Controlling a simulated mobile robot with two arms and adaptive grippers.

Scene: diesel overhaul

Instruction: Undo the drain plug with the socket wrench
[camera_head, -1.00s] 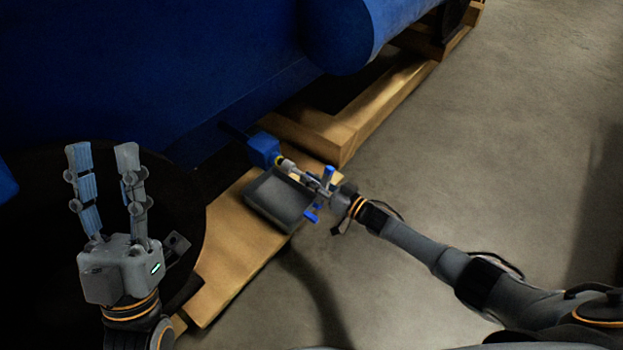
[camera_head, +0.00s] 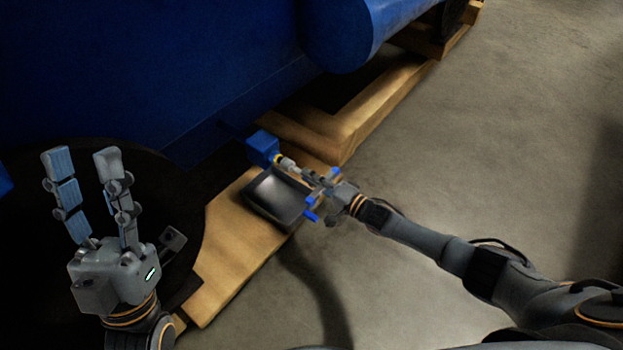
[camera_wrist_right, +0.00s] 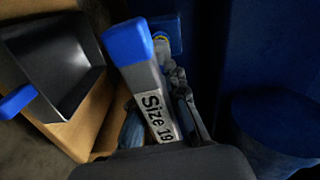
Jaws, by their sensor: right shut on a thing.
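My right gripper (camera_head: 322,186) is shut on the socket wrench (camera_head: 287,164). In the right wrist view the wrench shows as a grey handle (camera_wrist_right: 150,95) with a blue end and a "Size 19" label. Its socket end points at a blue block (camera_head: 263,146) on the engine's lower side, with a yellow ring between them. The drain plug itself is hidden or too small to tell. My left gripper (camera_head: 82,160) is open and empty at the left, its fingers pointing up.
A dark drain pan (camera_head: 272,207) with blue handles sits below the wrench on a wooden beam (camera_head: 232,240). It also shows in the right wrist view (camera_wrist_right: 70,55). The large blue engine (camera_head: 150,70) fills the upper left. Bare concrete floor (camera_head: 480,150) lies to the right.

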